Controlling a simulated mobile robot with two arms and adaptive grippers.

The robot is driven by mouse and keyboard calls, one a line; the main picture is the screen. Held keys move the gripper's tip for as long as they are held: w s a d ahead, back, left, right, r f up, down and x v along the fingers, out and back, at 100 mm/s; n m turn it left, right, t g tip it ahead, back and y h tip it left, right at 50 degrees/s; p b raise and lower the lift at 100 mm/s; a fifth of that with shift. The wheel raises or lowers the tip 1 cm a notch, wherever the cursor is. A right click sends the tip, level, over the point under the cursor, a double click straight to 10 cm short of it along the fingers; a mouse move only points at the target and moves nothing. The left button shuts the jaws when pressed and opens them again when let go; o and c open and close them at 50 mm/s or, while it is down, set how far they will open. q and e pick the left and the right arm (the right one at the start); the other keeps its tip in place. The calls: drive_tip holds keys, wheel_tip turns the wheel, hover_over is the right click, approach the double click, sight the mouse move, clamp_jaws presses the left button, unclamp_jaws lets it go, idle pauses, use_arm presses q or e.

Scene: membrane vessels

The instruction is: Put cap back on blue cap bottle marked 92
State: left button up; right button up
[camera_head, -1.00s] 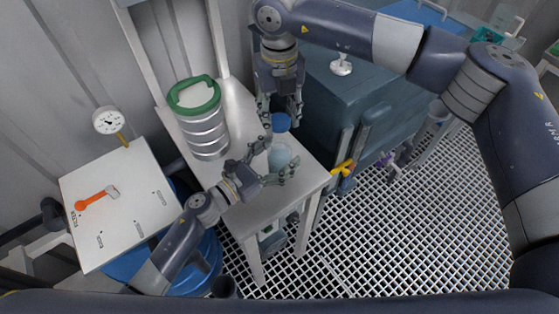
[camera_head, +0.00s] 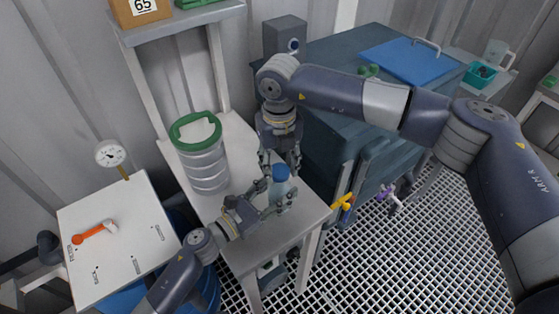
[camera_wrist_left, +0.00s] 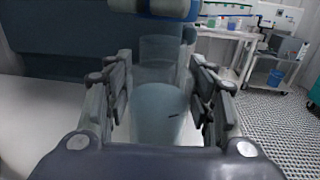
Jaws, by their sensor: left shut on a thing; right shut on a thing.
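The clear, pale-blue bottle (camera_head: 281,192) stands upright on the white narrow table. My left gripper (camera_head: 272,208) is shut around its body from the left. The bottle also shows between the left fingers in the left wrist view (camera_wrist_left: 158,112). The blue cap (camera_head: 281,173) is held from above by my right gripper (camera_head: 281,166), at the bottle's mouth. In the left wrist view the cap (camera_wrist_left: 172,9) shows at the top edge, over the bottle's neck. I cannot tell whether it touches or sits on the neck. No number is readable on the bottle.
A steel canister with a green rim (camera_head: 204,172) stands behind the bottle on the table (camera_head: 240,135). A shelf with a box marked 65 (camera_head: 140,10) is above. A dark teal cabinet (camera_head: 330,100) stands at the right.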

sight(280, 193)
drive_tip(key=shift+f, duration=0.1)
idle(0.3)
drive_tip(key=shift+f, duration=0.8)
drive_tip(key=shift+f, duration=0.55)
